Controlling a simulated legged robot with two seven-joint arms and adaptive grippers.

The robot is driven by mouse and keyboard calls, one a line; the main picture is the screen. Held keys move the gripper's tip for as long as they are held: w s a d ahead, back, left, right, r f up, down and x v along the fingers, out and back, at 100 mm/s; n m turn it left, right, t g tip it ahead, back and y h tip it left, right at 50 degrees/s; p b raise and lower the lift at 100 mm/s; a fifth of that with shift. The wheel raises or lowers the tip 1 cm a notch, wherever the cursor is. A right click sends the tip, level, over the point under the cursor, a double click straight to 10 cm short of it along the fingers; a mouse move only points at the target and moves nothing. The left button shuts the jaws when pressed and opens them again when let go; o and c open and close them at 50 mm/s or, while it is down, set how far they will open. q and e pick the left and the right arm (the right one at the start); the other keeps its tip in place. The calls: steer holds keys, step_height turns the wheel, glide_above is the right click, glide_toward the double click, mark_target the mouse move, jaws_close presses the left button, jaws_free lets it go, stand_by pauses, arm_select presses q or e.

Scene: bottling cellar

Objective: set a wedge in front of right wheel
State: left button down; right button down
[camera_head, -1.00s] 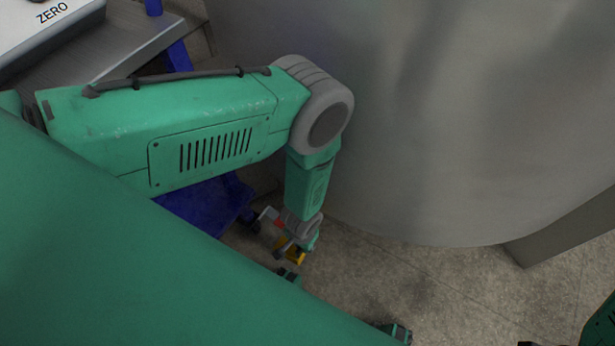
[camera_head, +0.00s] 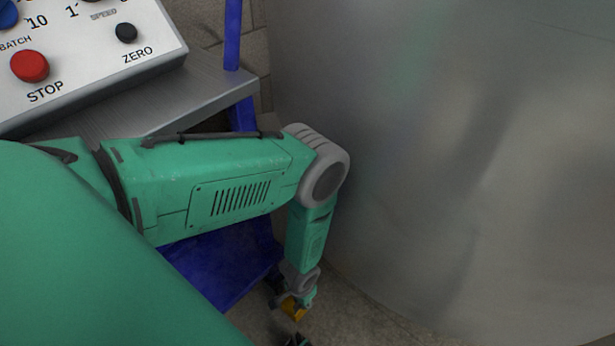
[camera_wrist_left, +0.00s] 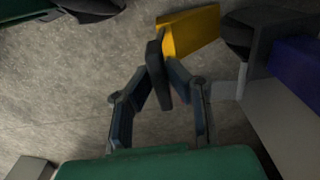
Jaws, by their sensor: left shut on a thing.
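My left gripper (camera_head: 298,298) reaches down to the floor beside the blue cart (camera_head: 225,268). It is shut on a yellow wedge (camera_head: 291,309), which is partly hidden by the gripper in the head view. In the left wrist view, the fingers (camera_wrist_left: 160,75) close together at the near left end of the wedge (camera_wrist_left: 190,33). A dark, rounded shape that looks like a cart wheel (camera_wrist_left: 243,38) is just right of the wedge's far end. I cannot tell whether they touch. My right gripper is not in view.
A large metal tank (camera_head: 430,190) stands close to the right of my left arm. The control box (camera_head: 95,60) with a red stop button sits on the cart's metal top (camera_head: 185,100). Bare concrete floor (camera_wrist_left: 60,95) lies left of the gripper in the wrist view.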

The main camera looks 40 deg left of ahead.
arm_select(q)
steer(key=shift+d+r, duration=0.2)
steer(key=c, duration=1.5)
jaws_free()
steer(key=shift+a, duration=0.1)
steer(key=shift+o, duration=0.2)
steer(key=shift+a+f, duration=0.15)
steer(key=shift+a, duration=0.05)
steer(key=shift+d+r, duration=0.1)
steer(key=shift+r, duration=0.25)
step_height(320, 180, up, 11)
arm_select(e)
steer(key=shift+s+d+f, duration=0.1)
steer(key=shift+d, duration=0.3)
arm_select(q)
steer(key=shift+r, duration=0.1)
